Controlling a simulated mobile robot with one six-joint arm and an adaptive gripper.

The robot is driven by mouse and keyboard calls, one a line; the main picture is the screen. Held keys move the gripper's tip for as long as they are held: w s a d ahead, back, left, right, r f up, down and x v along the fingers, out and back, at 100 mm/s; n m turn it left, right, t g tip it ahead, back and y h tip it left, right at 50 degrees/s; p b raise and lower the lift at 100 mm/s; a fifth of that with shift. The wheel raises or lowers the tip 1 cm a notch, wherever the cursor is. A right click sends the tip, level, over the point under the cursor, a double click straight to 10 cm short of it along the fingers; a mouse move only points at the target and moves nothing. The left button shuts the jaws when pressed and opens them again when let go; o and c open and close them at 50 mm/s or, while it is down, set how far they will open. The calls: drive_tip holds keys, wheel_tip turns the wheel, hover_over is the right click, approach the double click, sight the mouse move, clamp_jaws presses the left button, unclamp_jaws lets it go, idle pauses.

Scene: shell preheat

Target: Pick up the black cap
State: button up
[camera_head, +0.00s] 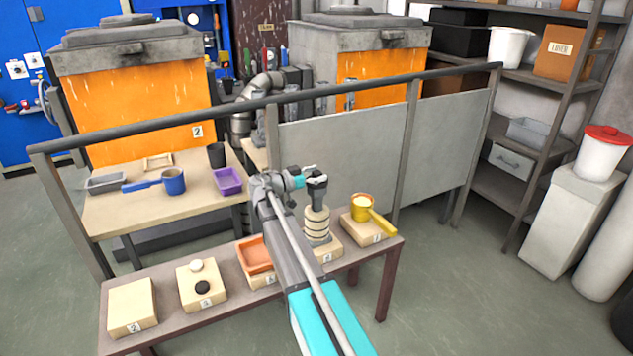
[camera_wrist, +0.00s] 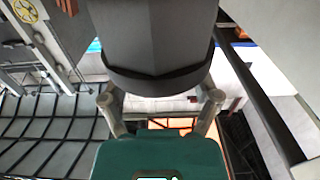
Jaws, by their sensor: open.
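The black cap (camera_head: 203,287) lies on a pale block (camera_head: 212,297) on the front bench in the head view, in front of a white cap (camera_head: 196,265) on the same block. My gripper (camera_head: 317,180) is well to the right of the black cap and higher, near the top of a stack of cream rings (camera_head: 317,226). Its jaws are open in the wrist view (camera_wrist: 160,112). I cannot make out the black cap in the wrist view.
On the front bench (camera_head: 230,307), an orange tray (camera_head: 256,254) stands between the cap block and my arm. A bare block (camera_head: 131,306) is at the left, a yellow ladle (camera_head: 364,206) at the right. A dark rail (camera_head: 100,144) runs behind.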

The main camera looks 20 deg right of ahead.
clamp_jaws()
idle(0.4)
drive_tip(key=shift+r, duration=0.2)
drive_tip(key=shift+r+p, duration=0.95)
drive_tip(key=shift+p, duration=0.2)
drive_tip(key=s+a+r+p, duration=0.2)
drive_tip(key=s+r+p, duration=0.8)
drive_tip(key=s, duration=0.3)
drive_tip(key=shift+s+a+r+p, duration=0.35)
drive_tip(key=shift+s+r, duration=0.05)
